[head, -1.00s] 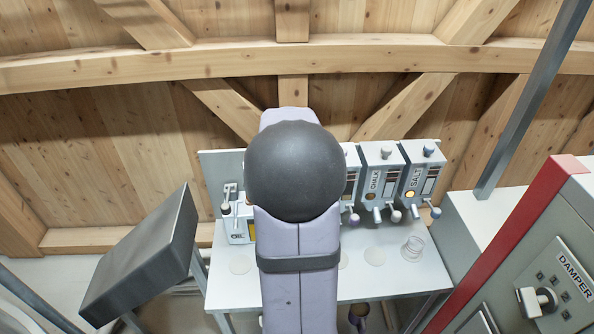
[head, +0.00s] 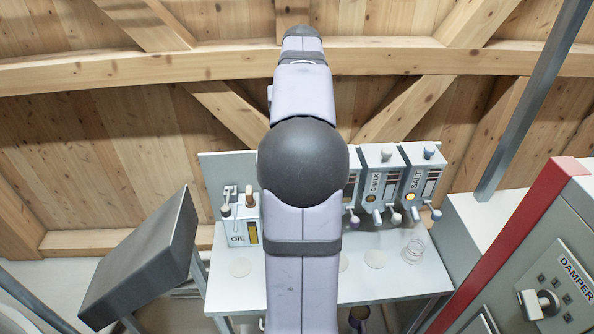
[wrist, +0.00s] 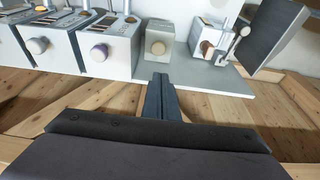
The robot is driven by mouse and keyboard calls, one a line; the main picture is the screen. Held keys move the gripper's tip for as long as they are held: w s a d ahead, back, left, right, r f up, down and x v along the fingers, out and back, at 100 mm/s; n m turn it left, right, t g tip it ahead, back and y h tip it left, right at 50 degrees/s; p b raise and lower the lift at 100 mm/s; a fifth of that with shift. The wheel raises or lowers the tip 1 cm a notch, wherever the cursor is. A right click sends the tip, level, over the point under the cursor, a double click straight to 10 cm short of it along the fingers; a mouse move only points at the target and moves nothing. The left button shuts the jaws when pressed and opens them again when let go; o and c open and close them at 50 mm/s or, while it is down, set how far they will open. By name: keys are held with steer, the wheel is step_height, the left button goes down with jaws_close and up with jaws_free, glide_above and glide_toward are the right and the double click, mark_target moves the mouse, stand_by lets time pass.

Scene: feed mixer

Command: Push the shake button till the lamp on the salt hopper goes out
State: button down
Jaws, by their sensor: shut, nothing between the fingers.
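The salt hopper (head: 415,180) stands at the right end of the hopper row in the head view. Its round lamp (head: 410,197) glows yellow. A grey-blue round knob (head: 429,152) sits on its top; I cannot tell which part is the shake button. My gripper (wrist: 161,80) is shut and empty in the wrist view. Its tip points toward a box with a beige round knob (wrist: 158,48), with no clear contact. Further knobbed hoppers stand to the left there; their labels cannot be read. In the head view my gripper is hidden.
The chalk hopper (head: 380,180) stands left of the salt one, its lamp amber. An oil dispenser (head: 238,222) stands at the table's left.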

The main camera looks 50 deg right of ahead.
steer(key=shift+f, duration=0.1)
steer(key=p+x, duration=0.4)
steer(key=x, duration=0.8)
steer(key=shift+s+a+f, duration=0.15)
steer(key=shift+f, duration=0.8)
step_height(320, 180, down, 2)
steer(key=shift+f+b, duration=0.1)
steer(key=shift+b, duration=0.6)
steer(key=shift+s+a, duration=0.1)
